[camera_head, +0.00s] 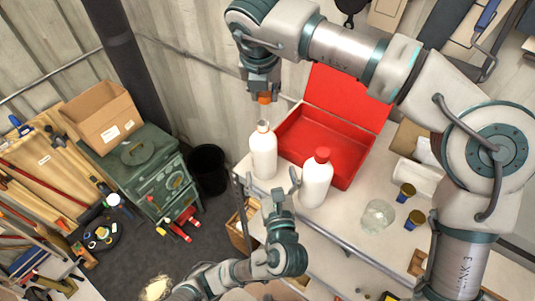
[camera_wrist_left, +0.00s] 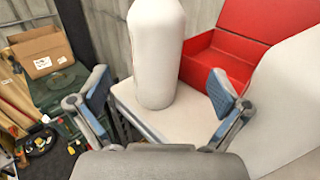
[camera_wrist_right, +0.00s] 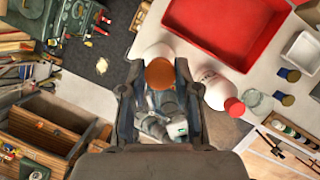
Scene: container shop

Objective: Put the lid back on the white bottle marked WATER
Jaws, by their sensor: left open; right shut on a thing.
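A white bottle (camera_head: 263,155) with an open, lidless neck stands upright at the left end of the table. My right gripper (camera_head: 264,92) is above it, shut on an orange lid (camera_head: 264,98), apart from the neck. In the right wrist view the orange lid (camera_wrist_right: 160,73) covers most of that bottle (camera_wrist_right: 154,50). My left gripper (camera_head: 280,183) is open near the bottle's lower part. In the left wrist view the bottle (camera_wrist_left: 157,55) stands beyond and between the open fingers (camera_wrist_left: 160,92). I cannot read WATER on it.
A second white bottle (camera_head: 316,183) with a red cap stands close on the right. An open red case (camera_head: 335,155) lies behind both. A glass jar (camera_head: 378,216) and small blue-and-gold pots (camera_head: 405,193) stand further right. The table's left edge is close to the bottle.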

